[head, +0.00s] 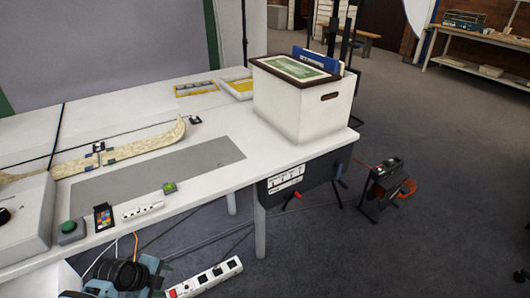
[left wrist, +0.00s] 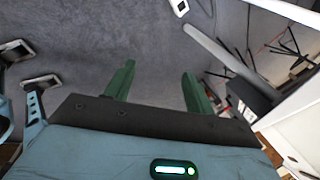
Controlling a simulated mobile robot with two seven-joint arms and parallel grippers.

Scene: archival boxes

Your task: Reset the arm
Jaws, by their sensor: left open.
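My left gripper (head: 125,278) shows at the bottom left of the head view, low in front of the table's front edge. Its blue-grey body and dark parts are partly cut off by the frame. In the left wrist view my left gripper (left wrist: 158,84) has its two green fingers well apart. Nothing is between them, and grey floor shows beyond. My right gripper is in neither view.
The white table (head: 225,182) carries a grey mat (head: 150,172), a long pale cloth-like strip (head: 130,145), a green button box (head: 70,230) and yellow trays (head: 196,89). A power strip (head: 205,278) and cables lie near my left gripper. Open floor (head: 400,240) lies to the right.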

